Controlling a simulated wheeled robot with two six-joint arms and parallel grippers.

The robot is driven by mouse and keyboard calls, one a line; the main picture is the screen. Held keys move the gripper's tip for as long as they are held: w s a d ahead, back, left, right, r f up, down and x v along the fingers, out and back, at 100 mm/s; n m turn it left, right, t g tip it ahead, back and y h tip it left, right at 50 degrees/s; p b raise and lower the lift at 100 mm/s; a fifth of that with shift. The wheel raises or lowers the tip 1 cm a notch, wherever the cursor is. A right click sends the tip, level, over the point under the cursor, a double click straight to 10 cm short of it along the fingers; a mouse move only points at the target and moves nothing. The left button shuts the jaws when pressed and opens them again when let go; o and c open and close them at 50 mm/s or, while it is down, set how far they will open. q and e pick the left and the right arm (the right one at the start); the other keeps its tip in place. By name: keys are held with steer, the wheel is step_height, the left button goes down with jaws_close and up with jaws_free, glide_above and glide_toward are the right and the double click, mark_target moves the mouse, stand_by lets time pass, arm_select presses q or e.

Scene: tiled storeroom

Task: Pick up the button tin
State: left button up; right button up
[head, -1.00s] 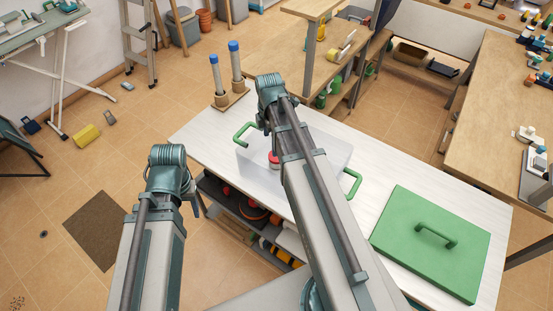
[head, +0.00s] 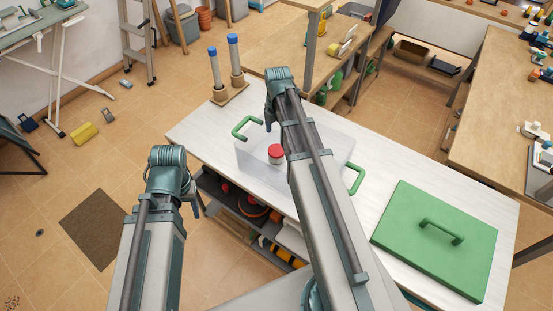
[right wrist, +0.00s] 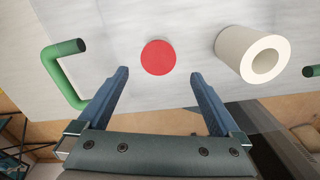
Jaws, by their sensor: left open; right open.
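A small round tin with a red lid (head: 276,152), which I take as the button tin, stands inside a clear box (head: 252,166) with green handles. In the right wrist view the red lid (right wrist: 158,57) lies ahead of my right gripper (right wrist: 158,75), between the lines of its two fingers. That gripper is open and empty, and the fingers are apart from the tin. In the head view my right gripper (head: 269,118) is over the box's far side, partly hidden by its arm. My left gripper (head: 198,205) is open, left of the table's front edge.
A white hollow roll (right wrist: 255,55) stands right of the tin in the right wrist view. A green lid with a handle (head: 420,246) lies on the white table's right side. Two blue-capped tubes (head: 215,75) stand in a holder at the far left corner.

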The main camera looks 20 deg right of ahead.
mark_target(277, 150)
steer(key=shift+f+b, duration=1.8)
steer(key=shift+f, duration=0.5)
steer(key=shift+f, duration=0.1)
step_height(277, 150, down, 5)
steer(key=b, duration=0.5)
steer(key=shift+w+a, duration=0.1)
steer(key=shift+w, duration=0.05)
steer(key=c, duration=1.4)
